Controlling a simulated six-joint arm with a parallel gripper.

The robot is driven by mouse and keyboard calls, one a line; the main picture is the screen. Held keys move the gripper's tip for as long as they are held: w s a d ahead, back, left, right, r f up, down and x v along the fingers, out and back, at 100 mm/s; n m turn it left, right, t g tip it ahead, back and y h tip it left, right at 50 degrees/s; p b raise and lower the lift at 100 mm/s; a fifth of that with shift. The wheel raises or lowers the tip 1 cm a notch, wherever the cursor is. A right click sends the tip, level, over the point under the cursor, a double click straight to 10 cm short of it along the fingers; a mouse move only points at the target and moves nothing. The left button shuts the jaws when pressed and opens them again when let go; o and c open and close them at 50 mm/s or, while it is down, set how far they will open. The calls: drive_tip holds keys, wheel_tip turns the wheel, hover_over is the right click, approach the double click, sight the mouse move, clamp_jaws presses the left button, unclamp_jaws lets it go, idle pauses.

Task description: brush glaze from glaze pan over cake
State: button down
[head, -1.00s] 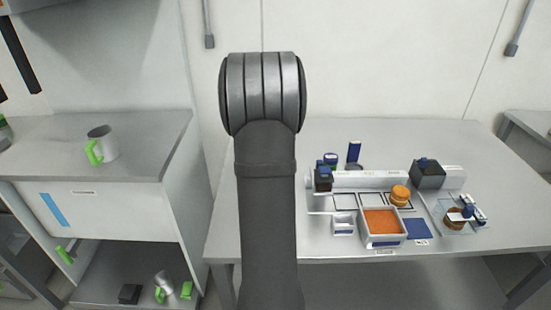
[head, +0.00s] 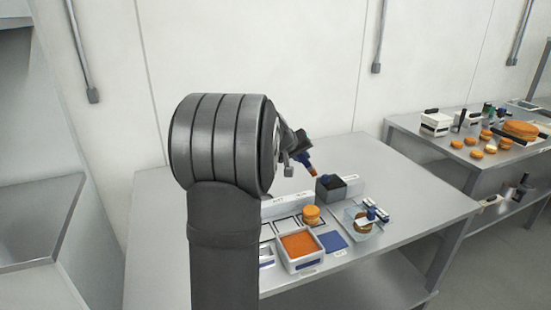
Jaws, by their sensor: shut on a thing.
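My gripper (head: 295,152) shows to the right of my arm, above the far part of the table. It is shut on a brush (head: 304,163) with a blue part and a brown-orange tip that points down and right. The glaze pan (head: 299,246), a white square pan filled with orange glaze, stands on the table below and in front of the gripper. An orange round cake (head: 312,213) sits just behind the pan on a pale framed board. The brush is in the air, apart from pan and cake. The fingertips are too small to make out clearly.
A dark grey open box (head: 331,187) stands behind the cake. A clear tray (head: 364,224) with a brown round and small blue-and-white items is to the right. A blue mat (head: 333,241) lies beside the pan. A second table (head: 440,150) with several cakes stands at the right.

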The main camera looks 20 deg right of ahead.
drive_tip(key=shift+s+d+f, duration=0.15)
drive_tip(key=shift+d, duration=0.1)
drive_tip(key=shift+f, duration=2.35)
